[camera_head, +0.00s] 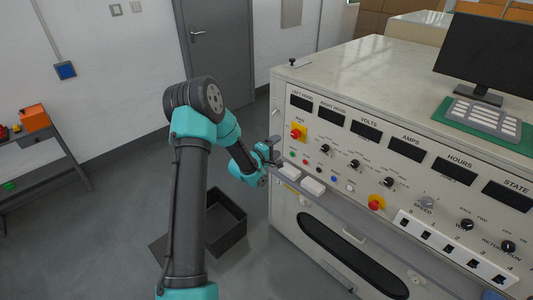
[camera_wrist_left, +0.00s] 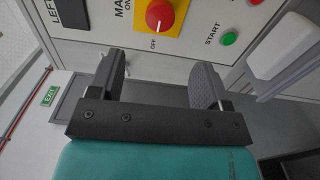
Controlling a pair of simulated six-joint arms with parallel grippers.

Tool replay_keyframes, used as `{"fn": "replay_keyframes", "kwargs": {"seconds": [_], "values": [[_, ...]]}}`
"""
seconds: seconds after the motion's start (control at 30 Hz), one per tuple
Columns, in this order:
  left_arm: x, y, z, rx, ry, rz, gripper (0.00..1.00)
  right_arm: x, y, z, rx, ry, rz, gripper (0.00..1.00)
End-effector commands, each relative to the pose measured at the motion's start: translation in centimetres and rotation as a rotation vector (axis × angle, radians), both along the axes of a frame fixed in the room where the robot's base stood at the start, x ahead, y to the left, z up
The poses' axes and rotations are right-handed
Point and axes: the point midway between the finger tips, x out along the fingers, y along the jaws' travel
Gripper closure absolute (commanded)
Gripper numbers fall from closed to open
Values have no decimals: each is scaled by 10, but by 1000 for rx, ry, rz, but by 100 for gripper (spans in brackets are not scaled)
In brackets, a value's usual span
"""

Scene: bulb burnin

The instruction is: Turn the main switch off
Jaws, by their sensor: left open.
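The main switch (camera_head: 297,133) is a red knob on a yellow plate at the upper left of the console's front panel. In the left wrist view the red knob (camera_wrist_left: 160,14) is at the top, with "OFF" printed below it and "ON" beside the plate. My left gripper (camera_head: 268,148) is just left of and below the switch in the head view. In the wrist view its two fingers (camera_wrist_left: 158,80) are apart with nothing between them, pointing towards the knob and not touching it. My right gripper is not in view.
A green start button (camera_wrist_left: 229,38) is near the switch. White blocks (camera_head: 312,186) sit on the ledge below the panel. Another red knob on yellow (camera_head: 376,203) is further right. A dark open bin (camera_head: 226,222) stands on the floor.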

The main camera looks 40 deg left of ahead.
Motion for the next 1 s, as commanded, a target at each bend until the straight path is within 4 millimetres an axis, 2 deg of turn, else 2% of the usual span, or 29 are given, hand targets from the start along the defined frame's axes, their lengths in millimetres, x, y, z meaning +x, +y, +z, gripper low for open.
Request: {"fn": "replay_keyframes", "kwargs": {"seconds": [0.1,0.33,0.87,1.0], "values": [[-23,4,0,-1,2,3,29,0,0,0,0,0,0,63],[-48,6,0,-1,1,1,29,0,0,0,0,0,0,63],[-52,6,0,0,0,0,29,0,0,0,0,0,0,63],[-52,0,-8,18,24,-2,29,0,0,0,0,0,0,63]]}}
